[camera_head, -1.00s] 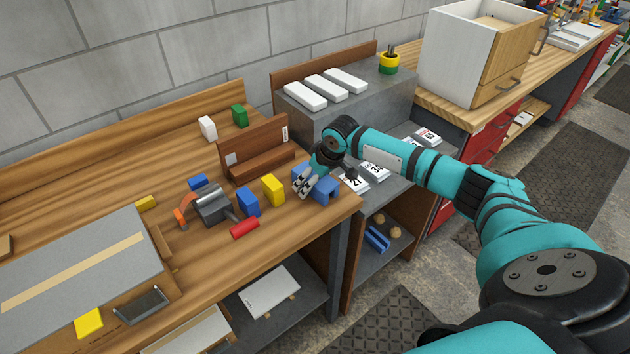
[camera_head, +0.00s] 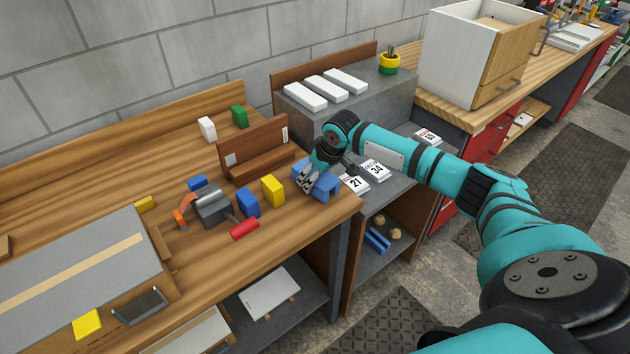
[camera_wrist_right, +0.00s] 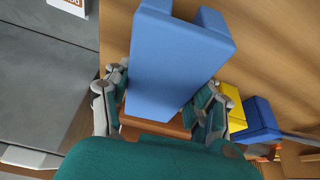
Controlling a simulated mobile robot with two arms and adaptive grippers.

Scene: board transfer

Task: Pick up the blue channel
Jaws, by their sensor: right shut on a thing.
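The blue channel (camera_head: 326,184) is at the right end of the wooden bench, a U-shaped block with two raised walls. My right gripper (camera_head: 307,181) is at it and partly covers it in the head view. In the right wrist view the blue channel (camera_wrist_right: 178,62) lies between the two fingers of my right gripper (camera_wrist_right: 160,108), which are shut on its sides. Whether it touches the bench top cannot be told. My left gripper is not in view.
A wooden stand (camera_head: 262,158) is behind. Numbered cards (camera_head: 355,183) lie on the grey shelf to the right. Another blue piece (camera_head: 377,239) is on the lower shelf.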

